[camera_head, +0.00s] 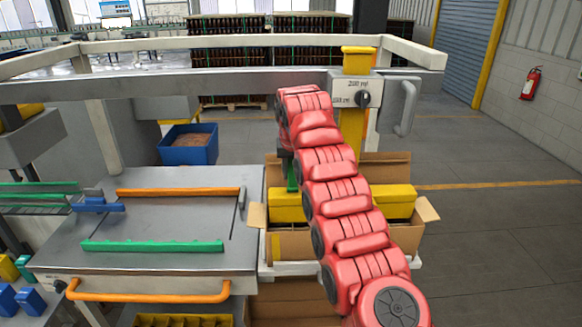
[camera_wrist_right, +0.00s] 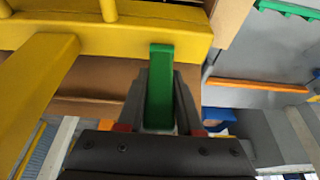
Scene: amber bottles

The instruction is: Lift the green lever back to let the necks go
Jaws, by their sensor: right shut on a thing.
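The green lever (camera_wrist_right: 160,75) stands out from the yellow bar (camera_wrist_right: 110,40) in the right wrist view. My right gripper (camera_wrist_right: 160,100) is shut on the lever, with one dark finger on each side of it. In the head view a small part of the green lever (camera_head: 292,178) shows left of my red right arm. The arm hides most of the gripper there. The yellow bar (camera_head: 400,200) lies across an open cardboard box (camera_head: 272,242). Bottle necks cannot be made out. My left gripper is not in view.
A yellow post (camera_head: 352,128) with a control box (camera_head: 345,88) stands behind the bar. A grey table (camera_head: 165,200) with orange and green rails is on the left. A blue bin (camera_head: 188,150) stands behind it. Open floor lies to the right.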

